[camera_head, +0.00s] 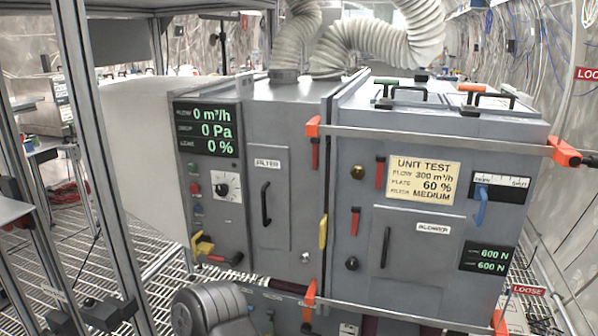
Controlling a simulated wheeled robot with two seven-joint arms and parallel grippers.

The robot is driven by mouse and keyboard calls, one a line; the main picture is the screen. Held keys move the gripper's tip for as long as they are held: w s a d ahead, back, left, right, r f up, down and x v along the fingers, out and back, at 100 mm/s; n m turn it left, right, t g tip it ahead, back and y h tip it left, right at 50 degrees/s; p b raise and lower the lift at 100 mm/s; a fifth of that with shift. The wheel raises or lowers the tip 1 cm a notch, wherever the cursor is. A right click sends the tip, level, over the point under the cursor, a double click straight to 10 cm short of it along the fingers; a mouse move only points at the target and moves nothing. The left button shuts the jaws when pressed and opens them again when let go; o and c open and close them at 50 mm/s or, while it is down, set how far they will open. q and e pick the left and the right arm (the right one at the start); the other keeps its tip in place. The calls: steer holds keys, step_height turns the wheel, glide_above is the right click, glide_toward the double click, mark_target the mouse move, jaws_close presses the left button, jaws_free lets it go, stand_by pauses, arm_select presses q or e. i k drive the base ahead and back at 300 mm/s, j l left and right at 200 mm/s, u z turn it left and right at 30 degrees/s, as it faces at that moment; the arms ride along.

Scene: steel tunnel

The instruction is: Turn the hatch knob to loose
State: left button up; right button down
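The grey cabinet has a blower hatch (407,262) with a vertical black handle (385,247), and it looks closed. A brass-coloured round knob (358,172) is to the upper left of this hatch, and a black round knob (351,263) is at its left edge. I cannot tell which one is the hatch knob. One red sign reading LOOSE (527,290) is at the lower right, and a partly cut-off one (588,73) is at the upper right. A dark rounded link of mine shows at the bottom. Neither gripper is in view.
The filter door (267,200) is left of the blower section. Orange-ended bars (430,138) cross the cabinet front. A blue lever (481,205) is at the right. A metal frame (95,150) stands at the left, above a grating floor (75,240).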

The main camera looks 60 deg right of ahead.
mark_target(353, 264)
steer(key=i+j, duration=0.15)
steer(key=j, duration=0.2)
steer(key=i+j, duration=0.35)
steer(key=j, duration=0.3)
steer(key=z, duration=2.45)
